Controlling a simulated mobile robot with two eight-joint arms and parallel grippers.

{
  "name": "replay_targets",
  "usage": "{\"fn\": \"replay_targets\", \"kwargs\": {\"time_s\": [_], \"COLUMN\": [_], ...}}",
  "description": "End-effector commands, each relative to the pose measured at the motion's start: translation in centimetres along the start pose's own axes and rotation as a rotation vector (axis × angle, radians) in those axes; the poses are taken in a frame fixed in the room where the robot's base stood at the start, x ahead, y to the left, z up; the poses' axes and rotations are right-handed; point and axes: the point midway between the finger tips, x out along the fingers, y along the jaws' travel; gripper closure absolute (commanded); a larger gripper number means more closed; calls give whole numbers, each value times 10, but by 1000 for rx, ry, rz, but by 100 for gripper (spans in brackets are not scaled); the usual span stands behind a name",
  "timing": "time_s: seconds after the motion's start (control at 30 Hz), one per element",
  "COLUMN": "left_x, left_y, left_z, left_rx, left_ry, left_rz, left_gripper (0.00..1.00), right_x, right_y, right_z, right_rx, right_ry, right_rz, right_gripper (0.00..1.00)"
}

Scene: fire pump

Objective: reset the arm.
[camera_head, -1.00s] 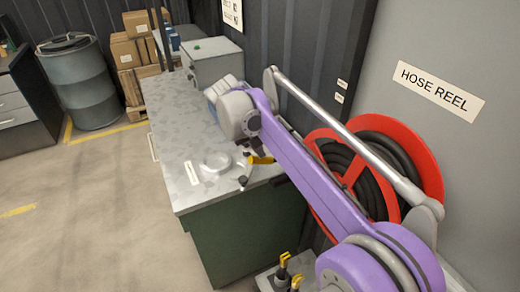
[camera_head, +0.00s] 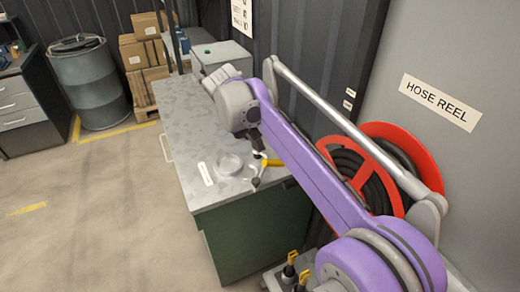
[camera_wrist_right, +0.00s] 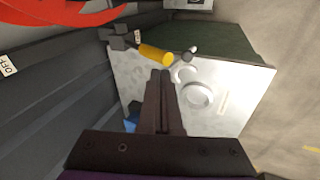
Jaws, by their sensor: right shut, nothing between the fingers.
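My right arm (camera_head: 310,170) is purple and grey and reaches from the lower right over the grey workbench top (camera_head: 185,120). Its dark right gripper (camera_head: 257,147) is partly hidden behind the wrist. In the right wrist view the two fingers of the right gripper (camera_wrist_right: 160,75) are together with nothing between them, over the bench top (camera_wrist_right: 235,85). My left gripper is not in view.
The red hose reel (camera_head: 420,165) is close behind my arm. The floor (camera_head: 90,200) at the left is clear.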

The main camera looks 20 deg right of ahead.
Motion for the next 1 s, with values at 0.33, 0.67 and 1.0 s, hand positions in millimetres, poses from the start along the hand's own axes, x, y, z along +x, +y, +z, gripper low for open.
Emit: {"fn": "replay_targets", "kwargs": {"time_s": [0.33,0.67,1.0], "left_x": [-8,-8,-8], "left_y": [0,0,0], "left_z": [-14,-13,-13], "left_rx": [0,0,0], "left_ry": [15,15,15], "left_rz": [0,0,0], "left_gripper": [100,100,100], "right_x": [-17,-16,2], "right_y": [8,8,-8], "right_z": [-3,-3,70], "right_rx": [1,1,5], "right_ry": [2,2,111], "right_rz": [4,4,-123], "right_gripper": [100,100,100]}}
